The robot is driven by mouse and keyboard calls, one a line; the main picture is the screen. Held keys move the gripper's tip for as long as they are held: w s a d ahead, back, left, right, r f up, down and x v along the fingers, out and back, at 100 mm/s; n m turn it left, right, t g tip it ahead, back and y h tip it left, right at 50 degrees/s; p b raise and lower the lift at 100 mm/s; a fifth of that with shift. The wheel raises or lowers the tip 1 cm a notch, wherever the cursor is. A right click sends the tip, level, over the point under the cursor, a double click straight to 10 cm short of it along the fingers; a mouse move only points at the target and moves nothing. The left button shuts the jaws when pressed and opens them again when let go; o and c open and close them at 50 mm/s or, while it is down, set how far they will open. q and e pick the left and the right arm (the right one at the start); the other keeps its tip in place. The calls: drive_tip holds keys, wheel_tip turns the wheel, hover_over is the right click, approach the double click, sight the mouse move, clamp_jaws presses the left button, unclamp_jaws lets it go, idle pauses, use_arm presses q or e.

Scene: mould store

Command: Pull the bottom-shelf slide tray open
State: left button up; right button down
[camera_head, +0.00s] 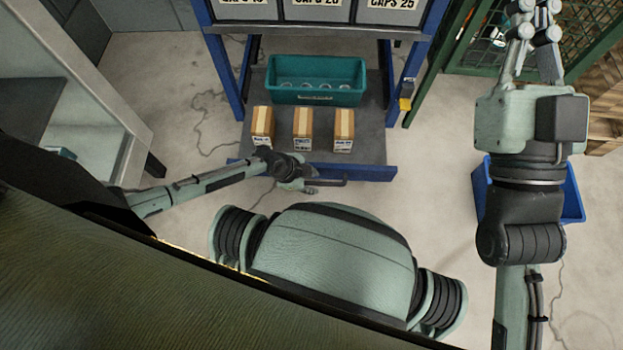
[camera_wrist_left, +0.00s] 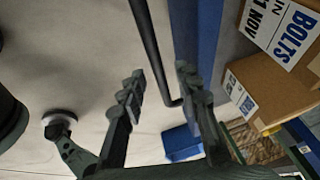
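The bottom-shelf slide tray (camera_head: 377,148) is grey with a blue front edge (camera_head: 370,173). It juts out in front of the blue rack's post feet. A dark bar handle (camera_head: 332,183) sits on its front. In the left wrist view the handle (camera_wrist_left: 152,50) runs between the two fingers of my left gripper (camera_wrist_left: 165,90), with gaps beside it. My left gripper (camera_head: 300,186) is open at the handle's left part in the head view. My right gripper (camera_head: 535,30) is raised at the upper right, away from the tray; its finger opening is unclear.
The tray carries a teal bin (camera_head: 317,98) and three cardboard boxes (camera_head: 303,125). Labelled grey bins (camera_head: 318,10) stand on the shelf above. A blue crate (camera_head: 573,195) is on the floor at right, partly behind my right arm. A green mesh door (camera_head: 445,65) stands right of the rack.

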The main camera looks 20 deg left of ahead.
use_arm(q)
drive_tip(key=shift+r, duration=0.1)
drive_tip(key=v, duration=1.1)
drive_tip(key=shift+s+r, duration=0.15)
drive_tip(key=shift+r, duration=0.2)
drive_tip(key=shift+a, duration=0.1)
